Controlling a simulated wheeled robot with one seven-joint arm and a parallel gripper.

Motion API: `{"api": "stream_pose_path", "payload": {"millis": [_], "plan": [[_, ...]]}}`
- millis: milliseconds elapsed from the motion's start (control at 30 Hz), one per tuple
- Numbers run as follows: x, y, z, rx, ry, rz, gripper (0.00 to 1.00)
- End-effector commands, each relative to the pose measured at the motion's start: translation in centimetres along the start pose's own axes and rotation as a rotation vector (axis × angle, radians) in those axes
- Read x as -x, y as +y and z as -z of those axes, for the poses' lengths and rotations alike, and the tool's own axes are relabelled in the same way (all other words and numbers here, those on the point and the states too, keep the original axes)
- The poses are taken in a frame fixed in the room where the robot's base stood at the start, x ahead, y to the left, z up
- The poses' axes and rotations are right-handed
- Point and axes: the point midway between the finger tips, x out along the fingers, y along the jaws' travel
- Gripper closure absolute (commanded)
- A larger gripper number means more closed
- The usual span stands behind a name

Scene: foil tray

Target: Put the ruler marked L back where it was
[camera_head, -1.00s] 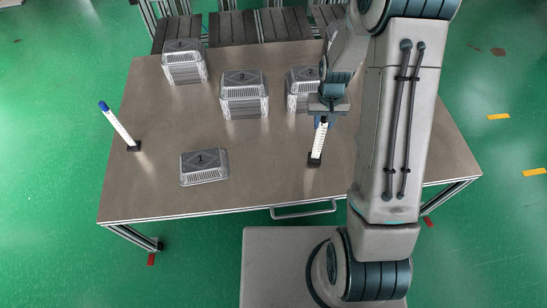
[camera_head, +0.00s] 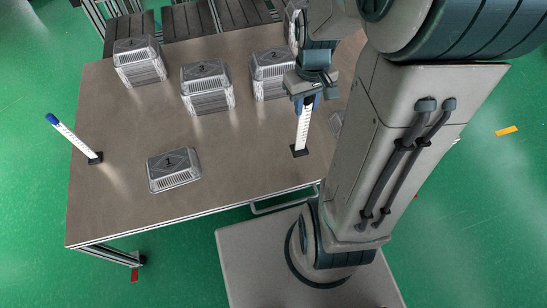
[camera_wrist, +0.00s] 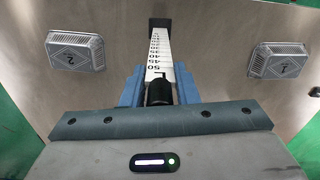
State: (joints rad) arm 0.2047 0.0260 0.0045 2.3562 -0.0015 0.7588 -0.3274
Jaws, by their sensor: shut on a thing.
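A white ruler with black markings (camera_head: 303,128) stands nearly upright on a black foot near the table's front edge, right of the middle. My gripper (camera_head: 304,101) is shut on its upper end. In the wrist view the ruler (camera_wrist: 160,48) runs away from between the blue fingers of my gripper (camera_wrist: 158,80), with its scale readable and the black foot at the far end. The foot appears to be at the tabletop; firm contact is hard to tell. I cannot clearly read a letter L on it. A second white ruler with a blue top (camera_head: 72,136) stands tilted on a black foot at the left.
A foil tray marked 1 (camera_head: 174,170) lies at the front; it also shows in the wrist view (camera_wrist: 277,65). A tray marked 2 (camera_wrist: 76,52) lies left there. Taller tray stacks (camera_head: 139,62), (camera_head: 207,88) and (camera_head: 270,75) stand behind. The table (camera_head: 120,120) is bare between them.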

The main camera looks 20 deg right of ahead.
Motion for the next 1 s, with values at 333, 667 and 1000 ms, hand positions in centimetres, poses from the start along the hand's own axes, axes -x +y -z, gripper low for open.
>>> {"api": "stream_pose_path", "payload": {"millis": [333,667,1000], "plan": [[0.1,-0.3,-2.1,0.023,-0.002,0.001,1.0],[-4.0,-3.7,3.6,0.025,-0.004,0.003,1.0],[-6.3,-5.7,7.1,0.021,0.0,0.002,1.0]]}}
